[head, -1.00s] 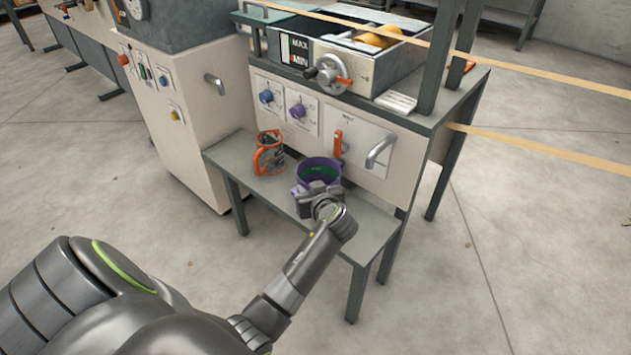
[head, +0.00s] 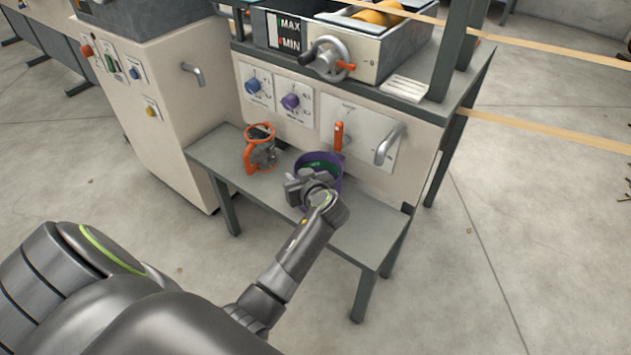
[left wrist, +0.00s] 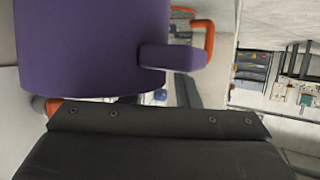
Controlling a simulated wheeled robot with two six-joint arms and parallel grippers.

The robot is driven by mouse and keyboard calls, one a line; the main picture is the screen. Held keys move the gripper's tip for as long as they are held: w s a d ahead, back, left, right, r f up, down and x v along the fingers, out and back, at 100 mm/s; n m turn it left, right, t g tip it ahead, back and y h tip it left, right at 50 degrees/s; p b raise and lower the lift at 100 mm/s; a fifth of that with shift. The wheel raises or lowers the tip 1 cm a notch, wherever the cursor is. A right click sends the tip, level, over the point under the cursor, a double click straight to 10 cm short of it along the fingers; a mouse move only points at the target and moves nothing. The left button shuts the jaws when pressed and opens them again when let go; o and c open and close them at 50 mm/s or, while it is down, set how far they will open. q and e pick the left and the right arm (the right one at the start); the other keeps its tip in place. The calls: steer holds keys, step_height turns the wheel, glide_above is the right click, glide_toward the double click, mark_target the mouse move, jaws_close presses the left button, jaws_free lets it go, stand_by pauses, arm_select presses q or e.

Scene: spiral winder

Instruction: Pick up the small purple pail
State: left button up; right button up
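The small purple pail (head: 336,172) stands on the low grey shelf on the front of the machine, with something green inside. My left gripper (head: 298,188) is at the near side of the pail and covers part of its front. In the left wrist view the pail's purple wall (left wrist: 90,45) fills the upper left, with a purple grip sticking out to the right. A dark part of my left gripper lies just below it. I cannot tell whether the fingers are open or shut, or touching the pail. My right gripper is not in view.
An orange-and-grey jug (head: 262,150) stands left of the pail on the shelf (head: 220,152). The machine panel behind has an orange lever (head: 339,135) and a grey handle (head: 388,144). The shelf's right end is clear. Tan bands (head: 545,133) stretch off to the right.

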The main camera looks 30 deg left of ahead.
arm_select(q)
steer(key=shift+d, duration=0.1)
jaws_close()
stand_by(0.3)
steer(key=shift+r, duration=0.25)
